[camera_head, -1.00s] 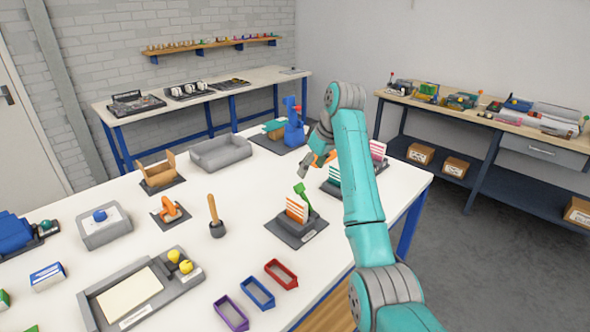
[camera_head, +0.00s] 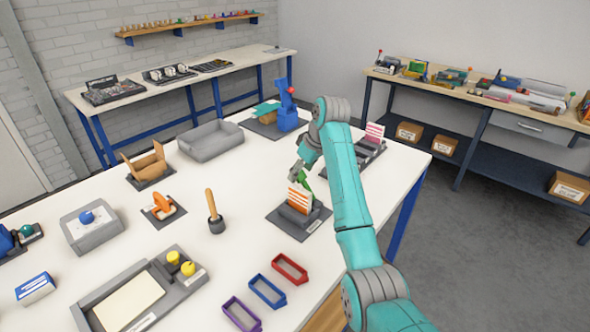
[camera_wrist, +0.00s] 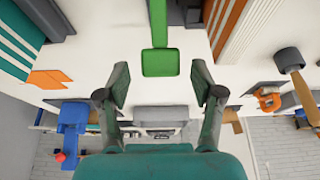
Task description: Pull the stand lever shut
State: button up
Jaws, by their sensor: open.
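The grey stand (camera_head: 312,222) holds upright cards with orange stripes (camera_head: 298,200), on the white table left of my forearm. Its green lever (camera_head: 307,187) rises behind the cards and is partly hidden by my gripper. In the wrist view the green lever (camera_wrist: 160,35) has a wide square end and reaches towards the space between my fingers. My gripper (camera_wrist: 160,84) is open and empty, with one finger on either side of the lever's end line. In the head view my gripper (camera_head: 296,172) is just above and behind the cards.
Another stand with red-striped cards (camera_head: 374,132) is partly behind my arm. A wooden-handled tool (camera_head: 215,212) and an orange clamp-like piece (camera_head: 162,206) stand to the left. Coloured frames (camera_head: 268,290) lie in front. Bare table lies between these.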

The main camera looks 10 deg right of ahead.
jog(key=shift+f, duration=0.15)
grip_shut()
